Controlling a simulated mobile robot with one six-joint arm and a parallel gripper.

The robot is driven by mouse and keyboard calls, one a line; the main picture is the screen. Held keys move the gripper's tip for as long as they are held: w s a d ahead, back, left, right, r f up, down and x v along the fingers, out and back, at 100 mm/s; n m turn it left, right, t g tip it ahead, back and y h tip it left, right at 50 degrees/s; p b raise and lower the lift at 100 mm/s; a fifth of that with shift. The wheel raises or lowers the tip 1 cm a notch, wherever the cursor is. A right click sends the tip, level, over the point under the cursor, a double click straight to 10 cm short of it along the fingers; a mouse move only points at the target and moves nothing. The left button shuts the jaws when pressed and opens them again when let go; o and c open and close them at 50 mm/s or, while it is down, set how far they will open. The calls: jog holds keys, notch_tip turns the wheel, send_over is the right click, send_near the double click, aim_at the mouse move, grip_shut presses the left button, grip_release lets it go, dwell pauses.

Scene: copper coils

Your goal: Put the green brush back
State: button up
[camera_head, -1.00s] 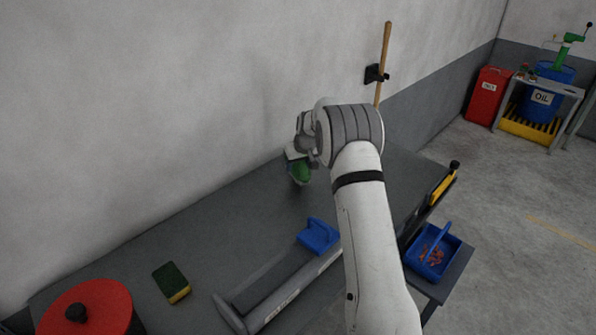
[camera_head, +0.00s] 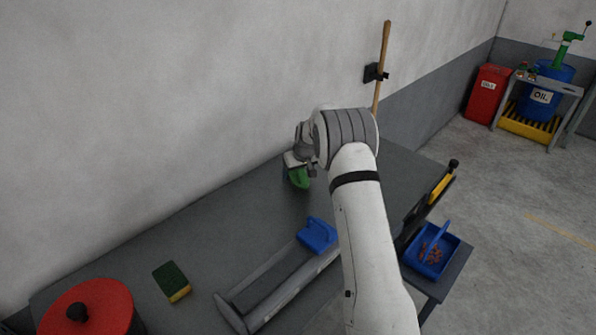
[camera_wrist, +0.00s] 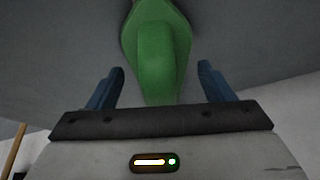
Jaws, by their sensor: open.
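The green brush (camera_head: 299,177) is at the back of the grey table, near the wall. In the wrist view the green brush (camera_wrist: 157,50) shows its handle between my two blue fingers, with a gap on each side. My gripper (camera_wrist: 160,85) is open around the handle end and does not visibly touch it. In the head view my gripper (camera_head: 300,163) is at the brush, partly hidden by my wrist. The brush's underside is hidden.
A blue brush (camera_head: 317,235) sits at the end of a grey tray-like holder (camera_head: 275,290). A sponge (camera_head: 172,281) and a red-lidded pot (camera_head: 90,310) are at the left. A blue bin (camera_head: 432,250) stands at the right.

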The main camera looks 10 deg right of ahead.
jog(key=shift+r, duration=0.15)
jog(key=b+v, duration=0.1)
jog(key=v, duration=1)
jog(key=shift+s+d+r+b, duration=0.1)
jog(key=shift+s+r+b, duration=0.15)
jog(key=shift+b, duration=0.15)
jog(key=s+a+r+m, duration=0.1)
jog(key=s+r, duration=0.5)
jog(key=s, duration=0.4)
jog(key=s+r, duration=0.5)
jog(key=s, duration=0.6)
jog(key=s+f+m+g+h, duration=0.1)
jog(key=s+f, duration=0.1)
jog(key=s, duration=2.2)
jog(key=shift+s+m, duration=0.2)
jog(key=shift+m, duration=0.2)
jog(key=shift+d, duration=0.1)
jog(key=shift+c, duration=0.2)
